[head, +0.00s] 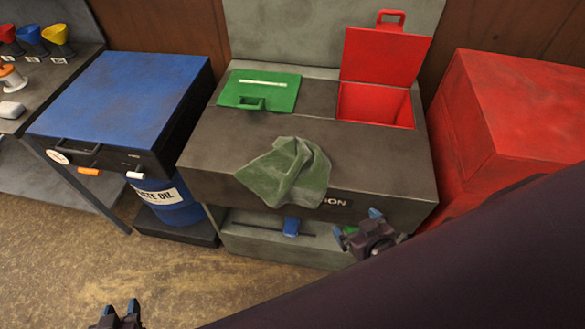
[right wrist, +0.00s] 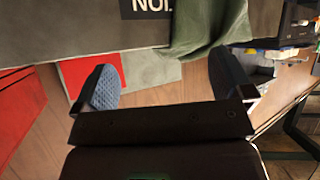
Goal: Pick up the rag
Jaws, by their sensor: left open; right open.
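The green cloth rag (head: 285,172) lies crumpled on the front part of the top of a grey-brown bin unit (head: 384,158). Its lower end hangs over the front edge, partly covering a label there. My right gripper (head: 357,225) is open, below and to the right of the rag, in front of the unit. In the right wrist view, the rag (right wrist: 208,28) hangs beyond the open fingers (right wrist: 165,80), nearer the right one, with nothing seen between them. My left gripper (head: 120,307) is open and empty at the bottom left, over the floor, far from the rag.
The unit has a shut green lid (head: 260,90) and a raised red lid (head: 385,59) over an open red compartment (head: 375,103). A blue-topped cabinet (head: 130,95) with a waste-oil drum (head: 170,203) stands left. A red cabinet (head: 520,110) stands right. Floor at lower left is clear.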

